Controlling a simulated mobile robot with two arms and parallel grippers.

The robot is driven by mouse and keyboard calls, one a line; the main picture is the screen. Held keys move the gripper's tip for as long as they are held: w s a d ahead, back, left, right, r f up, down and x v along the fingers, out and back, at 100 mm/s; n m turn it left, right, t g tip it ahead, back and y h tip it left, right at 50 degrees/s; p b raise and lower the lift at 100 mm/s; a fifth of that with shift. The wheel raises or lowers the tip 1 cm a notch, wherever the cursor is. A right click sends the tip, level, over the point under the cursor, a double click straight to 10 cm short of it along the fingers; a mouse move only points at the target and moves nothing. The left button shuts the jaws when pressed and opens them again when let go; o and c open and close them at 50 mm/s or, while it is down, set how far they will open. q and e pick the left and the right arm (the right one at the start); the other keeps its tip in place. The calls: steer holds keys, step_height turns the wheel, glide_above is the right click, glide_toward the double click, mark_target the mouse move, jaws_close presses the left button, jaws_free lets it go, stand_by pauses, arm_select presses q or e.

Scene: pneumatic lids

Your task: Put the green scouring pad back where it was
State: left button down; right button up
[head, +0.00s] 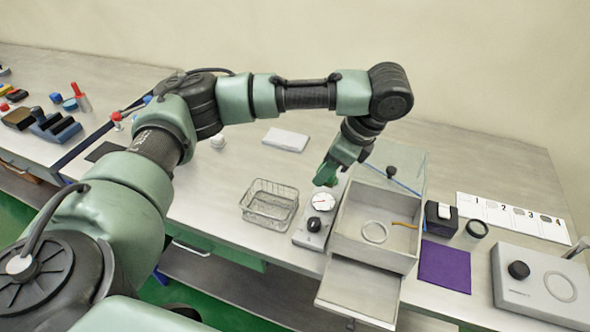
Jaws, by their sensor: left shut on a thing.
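My left gripper (338,165) is shut on the green scouring pad (326,174). It holds the pad just above the far end of a small pale gauge unit (305,234), to the left of an open grey box (345,248). The gripper's fingers are small in the view and the pad's lower edge is hard to separate from the unit behind it. A wire basket (270,214) stands to the left of the pad and looks empty. My right gripper is not in view.
The grey box has a raised clear lid (398,165) and a lowered front flap (358,292); a pale ring (374,232) lies inside. To its right are a purple cloth (445,265), a black-and-white block (441,219), a numbered card (512,218) and a knobbed grey unit (540,285).

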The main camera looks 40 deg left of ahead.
arm_select(q)
steer(key=w+a+r+m+t, duration=0.35)
steer(key=w+a+m, duration=0.25)
steer(key=m, duration=0.3)
step_height(320, 180, up, 2)
steer(key=m+t+h, duration=0.2)
steer(key=m+h, duration=0.2)
steer(key=m, duration=0.4)
glide_above(300, 169)
steer(key=s, duration=0.1)
steer(key=shift+m+g, duration=0.25)
steer(key=shift+m, duration=0.05)
step_height(300, 169, down, 18)
steer(key=p, duration=0.3)
steer(key=shift+s+d+f, duration=0.1)
steer(key=shift+d+f, duration=0.05)
steer(key=shift+f, duration=0.45)
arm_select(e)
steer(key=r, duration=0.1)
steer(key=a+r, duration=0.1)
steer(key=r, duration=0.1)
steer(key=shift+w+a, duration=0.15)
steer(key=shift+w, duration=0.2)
arm_select(q)
steer(key=shift+y, duration=0.3)
steer(key=c, duration=1.1)
jaws_free()
steer(key=shift+f, duration=0.1)
steer(key=shift+o, duration=0.2)
